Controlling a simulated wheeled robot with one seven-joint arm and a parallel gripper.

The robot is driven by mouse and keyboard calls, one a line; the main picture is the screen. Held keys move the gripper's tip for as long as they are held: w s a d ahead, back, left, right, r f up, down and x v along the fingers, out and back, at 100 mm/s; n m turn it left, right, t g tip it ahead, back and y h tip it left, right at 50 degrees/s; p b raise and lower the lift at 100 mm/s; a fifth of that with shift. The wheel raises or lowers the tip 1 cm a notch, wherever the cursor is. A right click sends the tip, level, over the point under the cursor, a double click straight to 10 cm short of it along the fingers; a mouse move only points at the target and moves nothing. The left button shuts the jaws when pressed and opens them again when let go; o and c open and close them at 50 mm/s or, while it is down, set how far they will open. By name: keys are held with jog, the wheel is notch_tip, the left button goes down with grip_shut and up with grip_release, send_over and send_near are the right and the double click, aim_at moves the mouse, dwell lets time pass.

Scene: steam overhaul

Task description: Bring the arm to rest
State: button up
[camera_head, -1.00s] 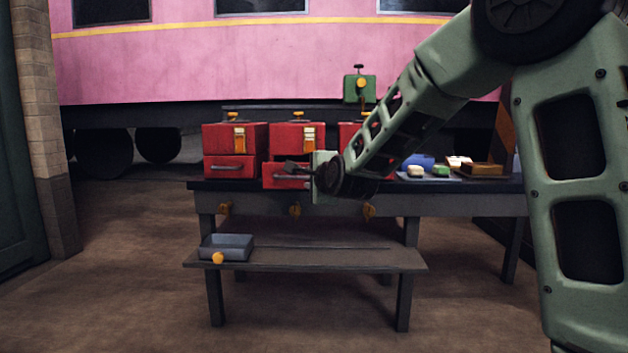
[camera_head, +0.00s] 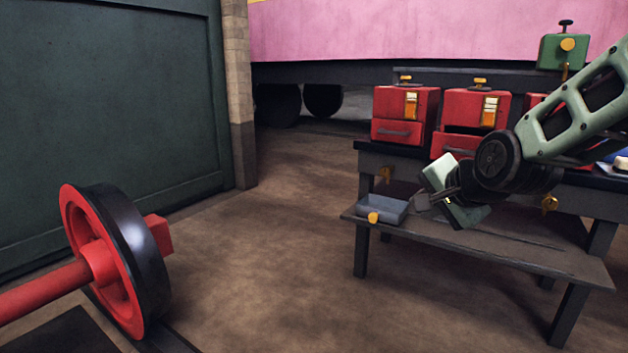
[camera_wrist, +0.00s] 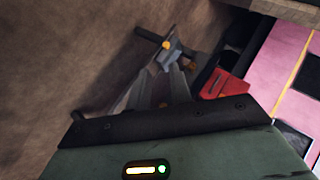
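My arm reaches in from the right in the head view. My gripper (camera_head: 424,202) hangs in front of the workbench, close to the right side of the grey tray (camera_head: 385,210) on the low shelf; I cannot tell how far apart they are. In the wrist view two fingers of my gripper (camera_wrist: 160,88) stand apart with nothing seen between them. The grey tray shows past the fingertips there (camera_wrist: 174,48). The arm's elbow side hides part of the bench.
Red boxes with drawers (camera_head: 405,112) stand on the dark bench (camera_head: 362,152). A low shelf (camera_head: 500,245) juts out below. A green box (camera_head: 563,50) sits behind. A red and black wheel (camera_head: 135,260) stands at left. The middle floor is clear.

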jog(key=s+a+f+n+g+p, duration=0.1)
jog(key=s+a+f+n+g, duration=0.15)
jog(key=s+a+n, duration=0.4)
jog(key=s+a+f+n+g+p, duration=0.1)
jog(key=s+a+n+g+p, duration=0.2)
jog(key=s, duration=0.7)
jog(key=s+d+n+g+h+p, duration=0.15)
jog(key=s+n+g, duration=0.5)
jog(key=s, duration=0.75)
notch_tip(320, 180, up, 37)
jog(key=d+n+t+p, duration=0.1)
jog(key=n+p, duration=0.1)
jog(key=p, duration=3.5)
jog(key=shift+s+t, duration=0.35)
jog(key=shift+t, duration=0.05)
